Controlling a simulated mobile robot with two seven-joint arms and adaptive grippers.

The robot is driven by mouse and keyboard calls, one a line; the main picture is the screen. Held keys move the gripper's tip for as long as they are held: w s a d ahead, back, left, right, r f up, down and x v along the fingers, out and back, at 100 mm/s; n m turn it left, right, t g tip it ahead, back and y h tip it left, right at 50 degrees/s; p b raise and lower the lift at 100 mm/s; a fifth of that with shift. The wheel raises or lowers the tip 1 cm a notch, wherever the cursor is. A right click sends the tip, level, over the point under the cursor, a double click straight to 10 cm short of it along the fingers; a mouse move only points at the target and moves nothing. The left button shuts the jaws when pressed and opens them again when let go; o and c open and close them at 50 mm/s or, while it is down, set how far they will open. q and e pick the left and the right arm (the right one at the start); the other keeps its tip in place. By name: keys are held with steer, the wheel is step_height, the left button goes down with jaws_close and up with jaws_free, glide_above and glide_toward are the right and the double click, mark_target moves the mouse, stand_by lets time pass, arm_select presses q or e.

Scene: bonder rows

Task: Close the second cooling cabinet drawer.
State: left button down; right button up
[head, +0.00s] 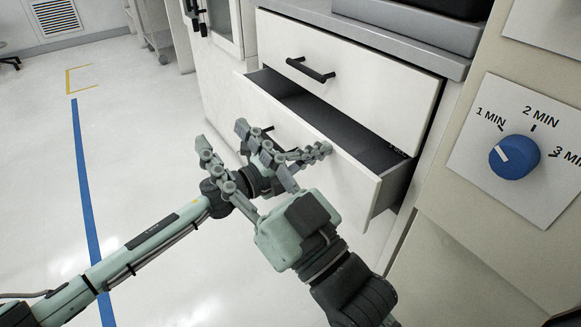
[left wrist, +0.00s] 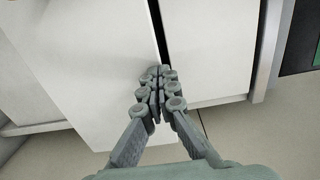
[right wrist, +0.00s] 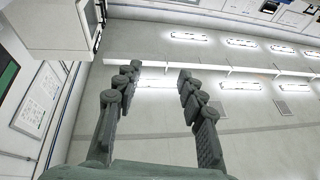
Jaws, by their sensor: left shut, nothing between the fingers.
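The second cooling cabinet drawer (head: 345,180) is the white one below the top drawer. It is pulled partly out, and its dark interior (head: 330,118) shows behind the front panel. Its dark handle is mostly hidden behind my grippers. My left gripper (head: 322,150) is shut and empty, with its fingertips at the upper part of the drawer front; I cannot tell if they touch. In the left wrist view its fingertips (left wrist: 158,75) are beside a narrow dark gap between white panels. My right gripper (head: 224,140) is open and empty, in front of the drawer; its spread fingers show in the right wrist view (right wrist: 157,75).
The top drawer (head: 350,75) is closed, with a black handle (head: 310,70). A panel with a blue knob (head: 514,156) stands to the right. A grey worktop (head: 375,38) lies above. Open floor (head: 140,130) with a blue line is to the left. My two arms are close together.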

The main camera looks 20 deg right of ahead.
mark_target(335, 144)
arm_select(q)
steer(key=d, duration=0.2)
steer(key=d+b, duration=0.1)
steer(key=d, duration=0.1)
steer(key=shift+w+d+f, duration=0.1)
steer(key=shift+w, duration=0.3)
steer(key=shift+w+d, duration=0.15)
steer(key=shift+d, duration=0.6)
arm_select(e)
steer(key=shift+s+d+r+t+y, duration=0.1)
steer(key=shift+s+d+r+t, duration=0.1)
steer(key=shift+r+t, duration=0.3)
steer(key=shift+s+d+r+t+y, duration=0.1)
steer(key=shift+s+d+r+t, duration=0.15)
steer(key=shift+r+t, duration=0.25)
steer(key=shift+s+d+r+t+y, duration=0.1)
steer(key=shift+s+d+r+t, duration=0.1)
steer(key=shift+r+t, duration=0.25)
arm_select(q)
steer(key=shift+a, duration=0.1)
